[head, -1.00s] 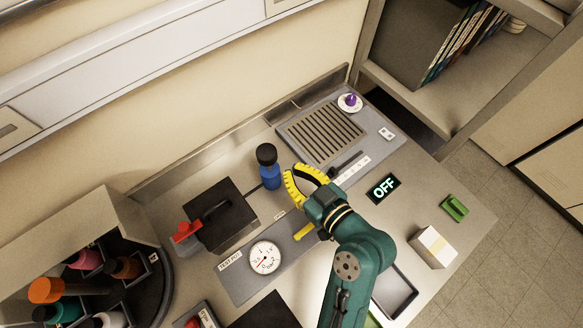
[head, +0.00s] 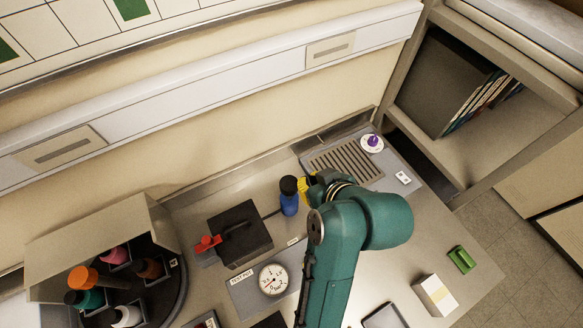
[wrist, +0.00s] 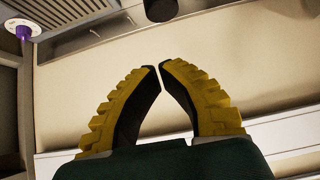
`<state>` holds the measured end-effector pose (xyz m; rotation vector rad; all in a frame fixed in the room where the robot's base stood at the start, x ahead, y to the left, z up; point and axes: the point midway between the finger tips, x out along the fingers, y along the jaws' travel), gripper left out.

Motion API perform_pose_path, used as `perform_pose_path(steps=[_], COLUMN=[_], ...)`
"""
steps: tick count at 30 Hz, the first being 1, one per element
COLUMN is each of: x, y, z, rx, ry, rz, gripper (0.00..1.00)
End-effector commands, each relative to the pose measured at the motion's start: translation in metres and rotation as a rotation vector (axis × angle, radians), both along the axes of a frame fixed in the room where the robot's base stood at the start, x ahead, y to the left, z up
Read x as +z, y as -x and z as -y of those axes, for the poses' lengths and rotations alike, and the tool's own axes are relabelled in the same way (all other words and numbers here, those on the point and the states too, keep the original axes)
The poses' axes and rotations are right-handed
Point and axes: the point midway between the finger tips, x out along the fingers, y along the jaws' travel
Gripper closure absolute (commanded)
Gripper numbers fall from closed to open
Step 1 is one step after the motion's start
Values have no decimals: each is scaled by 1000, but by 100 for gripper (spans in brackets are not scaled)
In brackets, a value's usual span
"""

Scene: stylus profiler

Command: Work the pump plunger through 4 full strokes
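I cannot clearly make out the pump plunger in either view. My arm covers the bench right of the round white gauge (head: 274,279) on the grey test port plate (head: 241,291). A blue bottle with a black cap (head: 289,196) stands upright left of my gripper. My gripper (head: 306,187) is mostly hidden by my arm in the head view. In the wrist view its yellow, black-padded fingers (wrist: 160,67) meet almost tip to tip, with only a sliver between them and nothing held. A dark round end (wrist: 160,8) shows beyond the tips; I cannot tell what it is.
A black box with a red lever (head: 208,243) stands left of the bottle. A slotted grille (head: 345,161) and a purple knob (head: 373,141) are at the back right. A white box (head: 435,296) and a green block (head: 461,259) lie right. A carousel of bottles (head: 120,290) is left.

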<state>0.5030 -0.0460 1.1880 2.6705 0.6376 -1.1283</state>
Motion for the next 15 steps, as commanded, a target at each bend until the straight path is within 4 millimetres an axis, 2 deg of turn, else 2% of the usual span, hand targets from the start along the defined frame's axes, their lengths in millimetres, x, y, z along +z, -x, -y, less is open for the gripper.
perform_pose_path(steps=[2, 11, 15], x=[12, 9, 3], y=[-4, -4, -10], z=[-7, -10, -13], rx=[17, 22, 23], ry=[2, 1, 0], rz=[12, 14, 14], gripper=[100, 100, 100])
